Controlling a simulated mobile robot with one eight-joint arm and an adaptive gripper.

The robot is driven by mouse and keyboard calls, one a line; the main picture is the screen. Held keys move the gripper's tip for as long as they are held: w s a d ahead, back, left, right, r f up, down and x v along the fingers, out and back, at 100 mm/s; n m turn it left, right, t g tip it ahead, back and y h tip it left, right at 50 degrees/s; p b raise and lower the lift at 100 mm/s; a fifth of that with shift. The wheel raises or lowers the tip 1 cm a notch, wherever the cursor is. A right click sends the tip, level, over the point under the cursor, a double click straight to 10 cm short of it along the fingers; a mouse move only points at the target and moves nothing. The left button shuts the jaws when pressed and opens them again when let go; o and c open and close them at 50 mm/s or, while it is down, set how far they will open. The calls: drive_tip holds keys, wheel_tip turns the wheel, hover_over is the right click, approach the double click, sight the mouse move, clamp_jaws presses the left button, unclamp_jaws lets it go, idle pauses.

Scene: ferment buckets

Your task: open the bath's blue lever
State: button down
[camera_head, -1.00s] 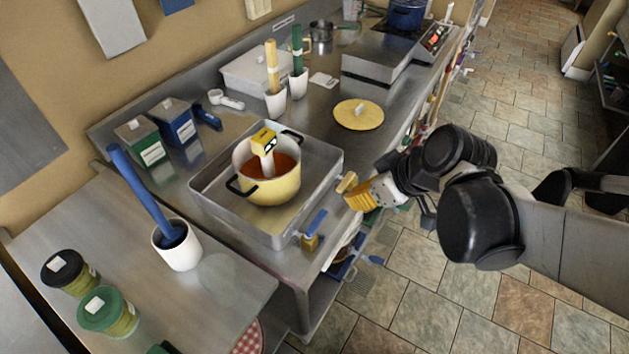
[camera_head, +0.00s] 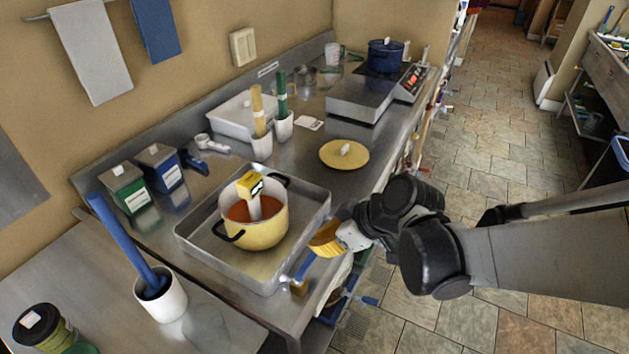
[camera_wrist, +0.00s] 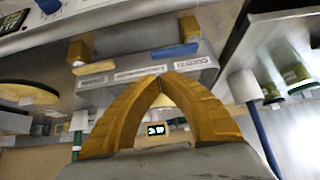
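The bath is a shallow steel tank (camera_head: 316,213) on the bench, holding a yellow pot (camera_head: 262,232) of orange liquid. Its blue lever (camera_head: 305,267) sits on a brass valve (camera_head: 298,287) at the near front corner. In the wrist view, the blue lever (camera_wrist: 175,50) lies roughly level beside a brass block (camera_wrist: 188,27), just beyond my fingertips. My gripper (camera_wrist: 160,76) has yellow fingers whose tips meet with nothing seen between them. In the head view my gripper (camera_head: 326,240) is at the bath's front side, close to the lever; contact cannot be told.
A second brass block (camera_wrist: 80,50) shows left in the wrist view. A white cup (camera_head: 162,300) with a blue-handled tool stands left of the bath. A yellow lid (camera_head: 344,154) lies behind it. Open tiled floor is to the right.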

sight(296, 251)
drive_tip(key=b+x, duration=0.2)
drive_tip(key=x, duration=0.4)
drive_tip(key=shift+w+a+f, duration=0.1)
drive_tip(key=shift+f, duration=0.1)
drive_tip(key=shift+m, duration=0.3)
